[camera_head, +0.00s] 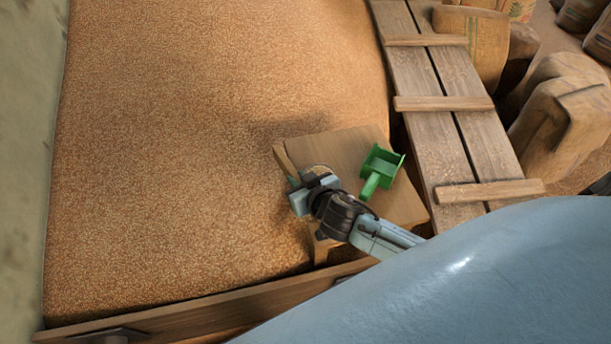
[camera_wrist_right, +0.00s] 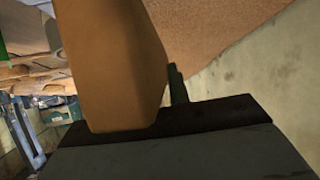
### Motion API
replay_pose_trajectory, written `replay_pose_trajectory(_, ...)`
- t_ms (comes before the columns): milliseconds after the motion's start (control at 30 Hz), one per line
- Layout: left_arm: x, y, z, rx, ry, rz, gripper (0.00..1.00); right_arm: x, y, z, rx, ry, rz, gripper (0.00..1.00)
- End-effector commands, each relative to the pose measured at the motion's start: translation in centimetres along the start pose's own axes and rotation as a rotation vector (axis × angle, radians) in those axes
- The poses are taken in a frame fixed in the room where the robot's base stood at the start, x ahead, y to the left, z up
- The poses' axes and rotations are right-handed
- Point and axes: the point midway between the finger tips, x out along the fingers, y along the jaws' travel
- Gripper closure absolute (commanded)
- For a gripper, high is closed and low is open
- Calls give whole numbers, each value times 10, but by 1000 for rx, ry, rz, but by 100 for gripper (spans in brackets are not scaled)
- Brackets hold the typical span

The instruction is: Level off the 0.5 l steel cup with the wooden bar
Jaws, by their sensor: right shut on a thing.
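My right gripper (camera_head: 308,190) is over the left part of a small wooden table (camera_head: 350,147). It is shut on the wooden bar (camera_head: 286,163), which sticks out up and left of it in the head view. The bar fills much of the right wrist view (camera_wrist_right: 110,65) as a broad brown block. A small rounded patch of grain colour (camera_head: 320,169) shows just behind the gripper, perhaps the top of the steel cup. The cup's wall is hidden, and I cannot tell whether the bar touches its rim. My left gripper is not in view.
A green scoop (camera_head: 379,168) lies on the table right of my gripper. A large grain heap (camera_head: 190,150) spreads to the left. A plank walkway (camera_head: 440,115) and sacks (camera_head: 565,120) are on the right. A wooden board (camera_head: 200,317) edges the grain in front.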

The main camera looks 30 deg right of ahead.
Motion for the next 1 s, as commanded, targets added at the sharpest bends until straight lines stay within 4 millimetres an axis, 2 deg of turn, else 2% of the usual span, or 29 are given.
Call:
replay_pose_trajectory(100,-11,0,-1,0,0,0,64,-5,0,-10,0,1,1,100)
replay_pose_trajectory(600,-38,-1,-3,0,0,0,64,-18,-5,-35,0,1,0,100)
replay_pose_trajectory(1000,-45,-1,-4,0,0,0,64,-21,-7,-42,0,1,0,100)
